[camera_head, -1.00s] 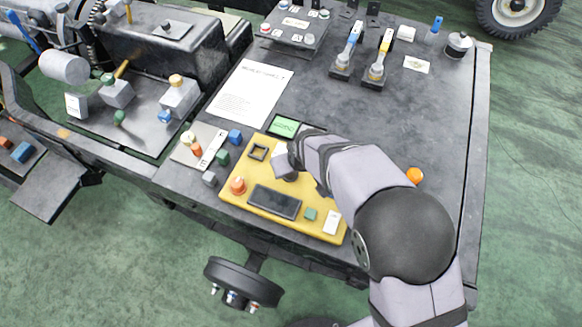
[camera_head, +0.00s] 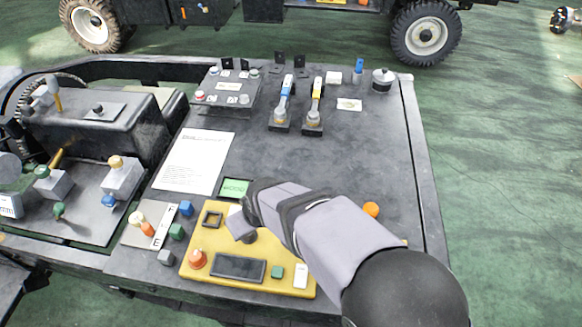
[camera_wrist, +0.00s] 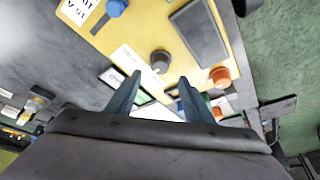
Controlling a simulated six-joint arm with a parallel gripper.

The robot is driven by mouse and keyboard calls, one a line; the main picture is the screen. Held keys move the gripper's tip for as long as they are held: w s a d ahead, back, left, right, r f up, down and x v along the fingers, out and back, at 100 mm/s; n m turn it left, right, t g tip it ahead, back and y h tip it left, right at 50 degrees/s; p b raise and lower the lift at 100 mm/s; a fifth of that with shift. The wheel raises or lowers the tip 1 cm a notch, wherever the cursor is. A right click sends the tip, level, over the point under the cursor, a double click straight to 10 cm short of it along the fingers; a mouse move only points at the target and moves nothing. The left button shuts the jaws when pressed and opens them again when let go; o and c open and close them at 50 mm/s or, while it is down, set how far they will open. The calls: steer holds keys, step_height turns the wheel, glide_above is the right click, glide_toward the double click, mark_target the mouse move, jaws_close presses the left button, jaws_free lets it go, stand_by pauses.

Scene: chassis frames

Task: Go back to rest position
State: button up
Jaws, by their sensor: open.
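My gripper (camera_wrist: 160,78) is open, with its two dark fingers apart and nothing between them. In the wrist view a dark round knob (camera_wrist: 160,61) on the yellow panel (camera_wrist: 138,28) lies just beyond the fingertips. In the head view my arm reaches in from the lower right. Its end is over the upper middle of the yellow panel (camera_head: 205,268), and my fingers are not clear there. I cannot tell whether the fingertips touch the panel.
The panel carries an orange knob (camera_head: 197,258), a dark screen (camera_head: 238,267) and a white switch (camera_head: 301,276). A green display (camera_head: 234,188), paper sheet (camera_head: 194,162) and two levers (camera_head: 297,105) lie beyond. The dark tabletop (camera_head: 370,150) is clear at right.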

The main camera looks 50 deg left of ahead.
steer(key=shift+w, duration=0.1)
steer(key=w+d+r+m+t+h+p, duration=0.15)
steer(key=w+d+m, duration=0.25)
steer(key=w+d, duration=0.8)
steer(key=w+d+r+m+h, duration=0.1)
steer(key=w+d+r+m, duration=0.25)
steer(key=w+d, duration=0.8)
steer(key=d+r+m+h+p, duration=0.1)
steer(key=d+m, duration=0.4)
steer(key=d, duration=1.3)
steer(key=s+d+m+g+p, duration=0.15)
steer(key=s+d+m, duration=0.55)
steer(key=d, duration=0.7)
step_height(320, 180, down, 19)
steer(key=n+b, duration=0.1)
steer(key=b, duration=1.9)
steer(key=shift+s+a+f+h, duration=0.15)
steer(key=shift+s+a+h, duration=0.15)
steer(key=shift+h, duration=0.15)
steer(key=shift+n, duration=0.25)
